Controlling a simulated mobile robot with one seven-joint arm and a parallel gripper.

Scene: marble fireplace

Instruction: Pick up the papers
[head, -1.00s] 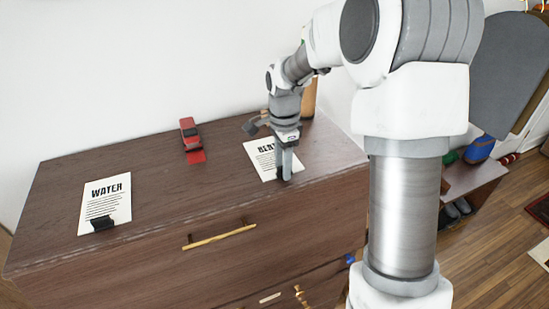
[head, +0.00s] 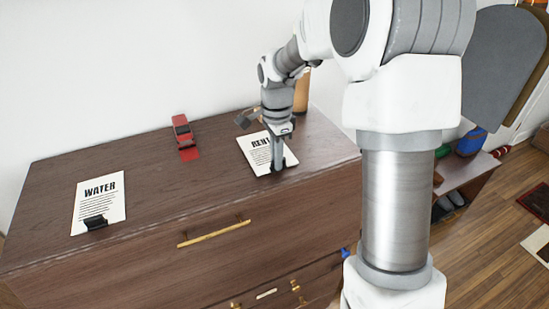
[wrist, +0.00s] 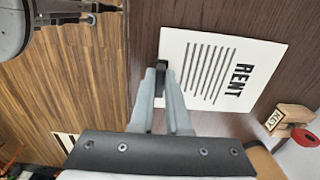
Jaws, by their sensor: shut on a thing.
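The white RENT paper (head: 255,153) lies near the right end of the dresser top. It also shows in the wrist view (wrist: 235,75), with a black clip (wrist: 160,85) on its edge. My gripper (head: 279,167) points down at the paper's front edge. In the wrist view its fingers (wrist: 163,75) are shut on the clip. I cannot tell whether the paper is lifted off the wood. A second white paper, marked WATER (head: 103,203), lies at the left end of the dresser with a black clip (head: 95,222) on its lower edge.
The dark wooden dresser (head: 140,180) stands against a white wall. A wooden piece marked KEY (wrist: 290,116) lies beyond the RENT paper. Bare dresser top separates the two papers.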

